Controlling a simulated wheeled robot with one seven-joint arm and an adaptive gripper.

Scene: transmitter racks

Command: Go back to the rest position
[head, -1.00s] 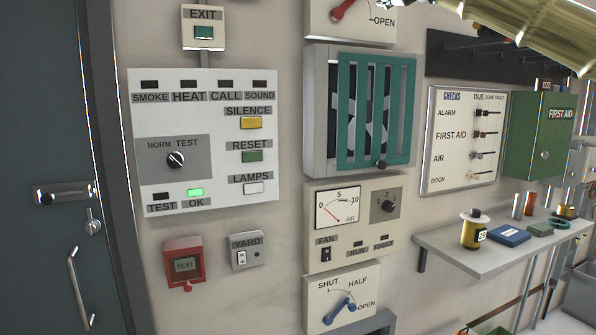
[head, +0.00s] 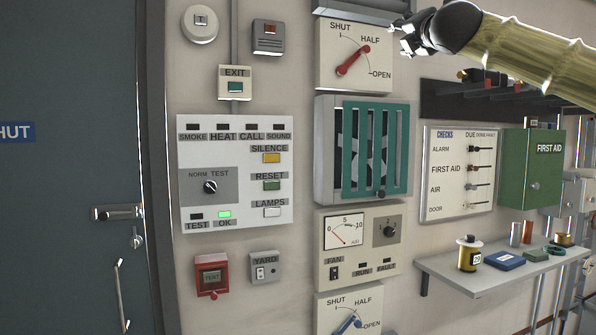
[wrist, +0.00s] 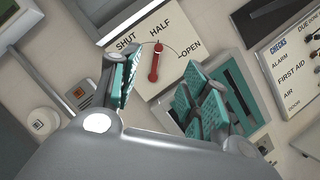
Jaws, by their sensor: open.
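My gripper (head: 405,38) is at the top right of the head view, at the end of my brass-coloured arm. It is in front of the wall, just right of the upper SHUT/HALF/OPEN panel (head: 333,72). In the wrist view the two teal-padded fingers (wrist: 160,95) are spread apart with nothing between them. The red lever (head: 353,61) of that panel shows beyond the fingertips in the wrist view (wrist: 155,64), pointing near HALF. The gripper looks apart from the lever.
A teal-slatted fan vent (head: 348,150) is below the panel. The alarm panel (head: 235,205) and a dark door (head: 70,200) are at left. A green first aid box (head: 517,175) and a shelf (head: 470,280) with small items stand out at right. Space before the wall looks free.

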